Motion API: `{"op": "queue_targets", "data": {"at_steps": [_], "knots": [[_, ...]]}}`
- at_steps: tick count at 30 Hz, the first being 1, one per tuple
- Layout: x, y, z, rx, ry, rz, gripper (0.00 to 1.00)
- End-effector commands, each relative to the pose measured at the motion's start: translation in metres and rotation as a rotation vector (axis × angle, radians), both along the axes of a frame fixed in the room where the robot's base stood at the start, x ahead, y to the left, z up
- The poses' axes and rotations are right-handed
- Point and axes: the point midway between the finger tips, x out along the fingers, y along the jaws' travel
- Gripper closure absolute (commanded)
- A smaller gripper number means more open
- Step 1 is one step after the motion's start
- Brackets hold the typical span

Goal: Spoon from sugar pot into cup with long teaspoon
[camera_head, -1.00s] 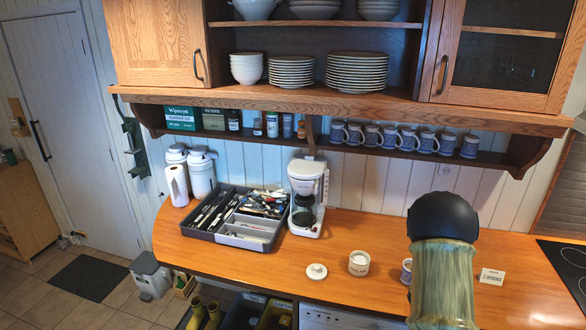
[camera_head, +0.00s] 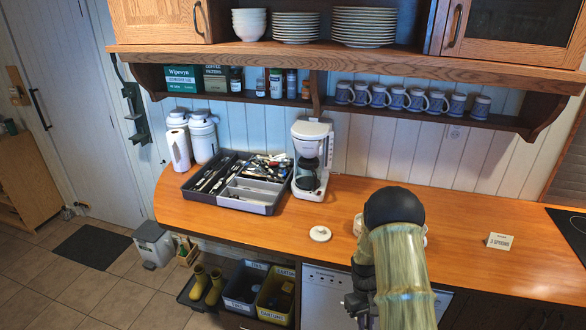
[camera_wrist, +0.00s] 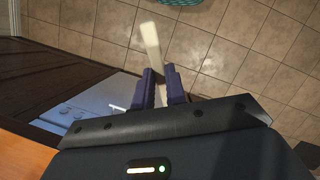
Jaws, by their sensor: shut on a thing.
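In the wrist view my gripper (camera_wrist: 160,78) is shut on a slim, pale, blurred thing, apparently the long teaspoon (camera_wrist: 149,38), which sticks out past the fingertips over the floor. In the head view my gripper (camera_head: 357,306) is dark and small, low in front of the counter edge; the spoon cannot be made out there. The white sugar pot (camera_head: 358,225) is mostly hidden behind my arm, with only its left edge showing. Its round lid (camera_head: 320,233) lies on the counter to its left. The cup is hidden behind my arm, or at most a sliver shows.
A grey utensil tray (camera_head: 245,206) and a white coffee maker (camera_head: 311,160) stand at the left of the counter (camera_head: 460,215). A "3 spoons" card (camera_head: 500,241) stands at the right. Mugs (camera_head: 397,98) line the shelf. The dishwasher front (camera_head: 320,286) is below the counter.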

Motion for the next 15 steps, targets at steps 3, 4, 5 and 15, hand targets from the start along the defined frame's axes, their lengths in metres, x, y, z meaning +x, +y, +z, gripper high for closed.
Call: {"op": "queue_targets", "data": {"at_steps": [3, 4, 5, 15], "knots": [[0.004, 0.033, -0.029, 0.001, 0.0, -0.141, 1.0], [0.005, 0.039, -0.032, 0.0, 0.0, -0.169, 1.0], [0.005, 0.044, -0.035, 0.0, 0.0, -0.194, 1.0], [0.006, 0.056, -0.038, -0.001, -0.001, -0.257, 1.0]]}}
